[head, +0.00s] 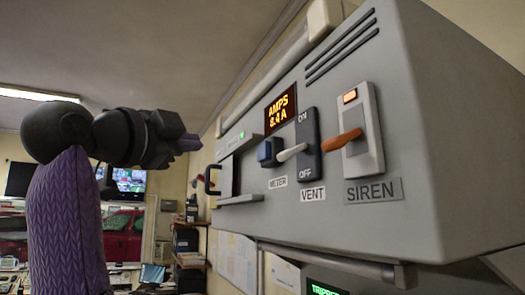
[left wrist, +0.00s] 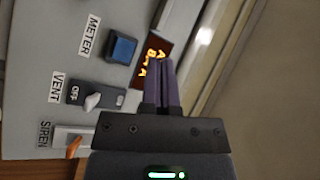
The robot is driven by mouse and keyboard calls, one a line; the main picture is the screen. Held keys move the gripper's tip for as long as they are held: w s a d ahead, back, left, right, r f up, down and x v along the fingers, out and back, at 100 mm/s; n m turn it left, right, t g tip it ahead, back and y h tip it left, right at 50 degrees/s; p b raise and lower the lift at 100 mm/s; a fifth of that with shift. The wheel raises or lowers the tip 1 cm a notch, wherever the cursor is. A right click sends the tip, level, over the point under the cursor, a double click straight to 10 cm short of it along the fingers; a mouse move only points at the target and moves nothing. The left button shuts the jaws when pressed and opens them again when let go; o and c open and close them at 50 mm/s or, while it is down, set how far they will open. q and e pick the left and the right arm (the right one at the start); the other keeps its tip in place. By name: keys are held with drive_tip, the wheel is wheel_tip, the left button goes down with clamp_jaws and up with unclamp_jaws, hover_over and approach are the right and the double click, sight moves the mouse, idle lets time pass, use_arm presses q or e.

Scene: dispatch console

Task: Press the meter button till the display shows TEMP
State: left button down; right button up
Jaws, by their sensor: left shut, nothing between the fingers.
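The meter button (head: 269,151) is a blue square button on the grey console, above the METER label (head: 278,182). The display (head: 281,107) above it reads AMPS 8.4 A in orange. My left gripper (head: 192,142) is shut and empty, held in front of the console to the left of the button and apart from it. In the left wrist view the purple fingers (left wrist: 161,82) are together and partly cover the display (left wrist: 150,62). The blue button (left wrist: 123,48) shows clear of the fingers there. My right gripper is in neither view.
To the button's right are the VENT switch (head: 299,149) and the SIREN switch (head: 345,140) with an orange lever. A black handle (head: 211,180) sticks out at the console's left. The air in front of the console looks free.

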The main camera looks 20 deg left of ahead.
sight(258, 150)
use_arm(q)
drive_tip(key=w+d+p, duration=0.1)
drive_tip(key=w+d, duration=0.4)
drive_tip(key=w, duration=0.1)
drive_tip(key=shift+d+p, duration=0.2)
drive_tip(key=shift+p, duration=0.2)
drive_tip(key=shift+w, duration=0.1)
drive_tip(key=shift+w, duration=0.1)
idle(1.5)
drive_tip(key=shift+w+d, duration=0.25)
drive_tip(key=shift+d, duration=0.05)
drive_tip(key=shift+w+d+p, duration=0.2)
drive_tip(key=shift+w+p, duration=0.05)
drive_tip(key=shift+p, duration=0.15)
idle(0.7)
idle(0.3)
drive_tip(key=shift+s+a, duration=0.5)
drive_tip(key=shift+s, duration=0.05)
drive_tip(key=shift+s+b, duration=0.1)
drive_tip(key=shift+b, duration=0.2)
